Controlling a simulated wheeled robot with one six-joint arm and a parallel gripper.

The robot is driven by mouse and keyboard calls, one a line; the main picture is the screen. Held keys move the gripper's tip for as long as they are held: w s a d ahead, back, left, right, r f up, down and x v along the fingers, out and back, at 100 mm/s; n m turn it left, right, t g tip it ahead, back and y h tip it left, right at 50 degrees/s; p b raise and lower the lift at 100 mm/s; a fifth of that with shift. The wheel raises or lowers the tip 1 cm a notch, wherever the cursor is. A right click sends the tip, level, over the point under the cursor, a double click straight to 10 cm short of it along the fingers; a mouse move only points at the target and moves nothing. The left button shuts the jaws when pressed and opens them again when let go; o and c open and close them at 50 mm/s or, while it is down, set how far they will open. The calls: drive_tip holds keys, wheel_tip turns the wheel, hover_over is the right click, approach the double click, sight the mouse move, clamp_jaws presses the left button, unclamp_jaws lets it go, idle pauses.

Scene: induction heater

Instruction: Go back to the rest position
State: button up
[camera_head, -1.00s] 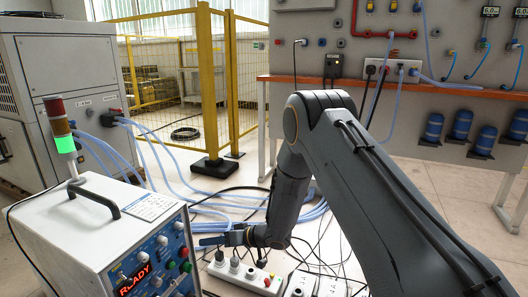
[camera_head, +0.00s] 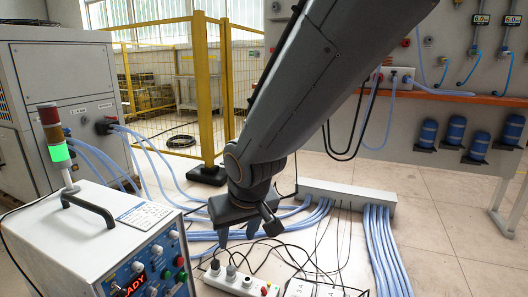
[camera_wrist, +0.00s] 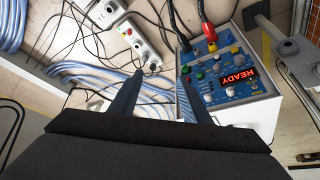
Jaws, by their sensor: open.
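My gripper (camera_head: 238,232) hangs below my raised arm in the middle of the head view, its fingers pointing down. It is above the floor hoses and just behind the white power strip. In the wrist view my gripper (camera_wrist: 160,72) shows two dark blue fingers spread apart with nothing between them. The white heater box (camera_head: 95,240) stands at the lower left in the head view, apart from my gripper. Its blue control panel (camera_wrist: 226,90) shows a red READY display in the wrist view.
A white power strip (camera_head: 238,281) with plugs and cables lies in front. Blue hoses (camera_head: 383,250) run from a grey floor duct (camera_head: 350,194). A signal tower (camera_head: 55,140) with its green light lit stands on the box. A yellow fence (camera_head: 200,90) stands behind. Floor at right is clear.

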drive_tip(key=s+d+r+n+g, duration=0.1)
drive_tip(key=s+d+r+g, duration=0.15)
drive_tip(key=s, duration=0.85)
drive_tip(key=s+d+r+g, duration=0.1)
drive_tip(key=s+d+g, duration=0.15)
drive_tip(key=s, duration=0.85)
drive_tip(key=d+r+m+h+p, duration=0.1)
drive_tip(key=d+r+m+p, duration=0.2)
drive_tip(key=d+r+p, duration=0.7)
drive_tip(key=d+r+m+h+p, duration=0.1)
drive_tip(key=d+r+m+p, duration=0.2)
drive_tip(key=d+r+p, duration=0.7)
wheel_tip(320, 180, up, 7)
drive_tip(key=p, duration=1.6)
drive_tip(key=shift+w+d+t+p, duration=0.15)
drive_tip(key=shift+t+p, duration=0.15)
drive_tip(key=shift+p, duration=0.05)
drive_tip(key=shift+f, duration=0.1)
